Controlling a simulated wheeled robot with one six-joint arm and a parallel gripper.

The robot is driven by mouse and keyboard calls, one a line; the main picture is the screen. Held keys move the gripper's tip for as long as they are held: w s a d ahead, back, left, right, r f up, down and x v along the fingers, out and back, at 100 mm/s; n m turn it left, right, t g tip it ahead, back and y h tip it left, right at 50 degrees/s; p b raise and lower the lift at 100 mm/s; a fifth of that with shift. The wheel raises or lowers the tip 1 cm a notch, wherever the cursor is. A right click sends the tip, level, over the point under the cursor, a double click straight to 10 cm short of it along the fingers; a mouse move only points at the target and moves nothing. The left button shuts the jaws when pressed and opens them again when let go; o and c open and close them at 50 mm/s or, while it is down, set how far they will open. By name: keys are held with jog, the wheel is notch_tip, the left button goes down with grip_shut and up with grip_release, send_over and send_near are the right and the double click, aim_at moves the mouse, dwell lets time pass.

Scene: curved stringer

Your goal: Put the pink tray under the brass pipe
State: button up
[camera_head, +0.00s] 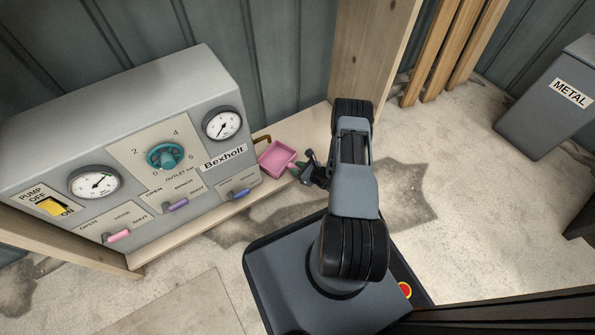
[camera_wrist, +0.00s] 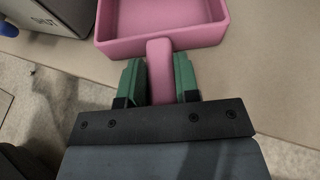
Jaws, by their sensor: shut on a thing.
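The pink tray (camera_head: 277,157) is an open, shallow box with a handle, at the right end of the grey pump panel. In the wrist view the tray (camera_wrist: 128,46) is at the top, its handle (camera_wrist: 160,70) pointing at me. My gripper (camera_head: 304,171) has its green fingers on both sides of this handle, and in the wrist view my gripper (camera_wrist: 160,80) is shut on it. The brass pipe (camera_head: 262,139) sticks out of the panel's right side, just behind and above the tray's left part. Whether its end is right over the tray is hard to tell.
The grey panel (camera_head: 110,105) with gauges, a dial and levers stands on a wooden bench (camera_head: 310,128). A wooden post (camera_head: 365,50) rises behind my arm. A grey METAL bin (camera_head: 545,105) stands at the right. The floor between is clear.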

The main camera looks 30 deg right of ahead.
jog(key=shift+r, duration=0.1)
jog(key=o, duration=1)
jog(key=shift+c, duration=0.2)
